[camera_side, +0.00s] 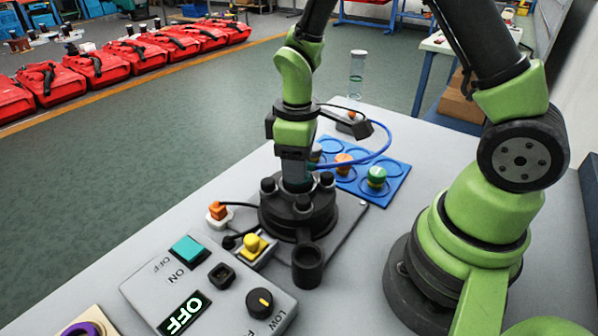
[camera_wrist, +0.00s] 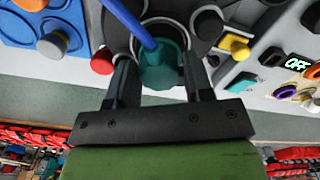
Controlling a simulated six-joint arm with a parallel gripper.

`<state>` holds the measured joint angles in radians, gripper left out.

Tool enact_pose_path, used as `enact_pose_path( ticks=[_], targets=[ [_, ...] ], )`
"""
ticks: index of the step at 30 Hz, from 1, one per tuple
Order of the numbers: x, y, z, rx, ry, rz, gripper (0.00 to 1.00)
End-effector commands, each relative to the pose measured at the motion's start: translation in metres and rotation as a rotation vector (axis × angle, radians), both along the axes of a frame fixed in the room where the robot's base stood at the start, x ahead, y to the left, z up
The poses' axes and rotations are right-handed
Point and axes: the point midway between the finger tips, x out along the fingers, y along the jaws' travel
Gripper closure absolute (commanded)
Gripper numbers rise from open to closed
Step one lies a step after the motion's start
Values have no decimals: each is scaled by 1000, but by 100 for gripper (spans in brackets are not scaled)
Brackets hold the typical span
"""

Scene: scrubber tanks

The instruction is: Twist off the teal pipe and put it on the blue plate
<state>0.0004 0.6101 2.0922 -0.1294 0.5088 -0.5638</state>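The teal pipe (camera_wrist: 160,70) has a blue hose (camera_wrist: 130,25) on it and stands in the black round base (camera_side: 290,215). My gripper (camera_wrist: 158,75) points down at the pipe, with one finger on each side of it. I cannot tell whether the fingers press on it. In the side view my gripper (camera_side: 297,178) hides most of the pipe. The blue plate (camera_side: 397,184) lies behind and to the right of the base. It has ring marks and holds an orange-topped piece (camera_side: 343,163) and a green-topped piece (camera_side: 376,178). Its corner shows in the wrist view (camera_wrist: 14,30).
A control box (camera_side: 215,290) with a teal button, a black knob and a lit OFF sign stands in front. Yellow (camera_side: 254,245) and orange (camera_side: 218,210) connectors sit beside the base. A clear cylinder (camera_side: 357,70) stands behind the plate. The blue hose arcs over the plate.

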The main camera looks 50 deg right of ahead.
Motion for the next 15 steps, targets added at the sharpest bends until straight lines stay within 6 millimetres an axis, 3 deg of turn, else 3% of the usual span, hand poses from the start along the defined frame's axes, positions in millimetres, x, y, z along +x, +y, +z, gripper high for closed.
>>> enact_pose_path(
  ticks=[1,6,15],
  targets=[
    [0,0,0,0,0,0,65],
    [0,0,0,0,0,0,100],
    [0,0,3,0,-1,0,100]
  ],
)
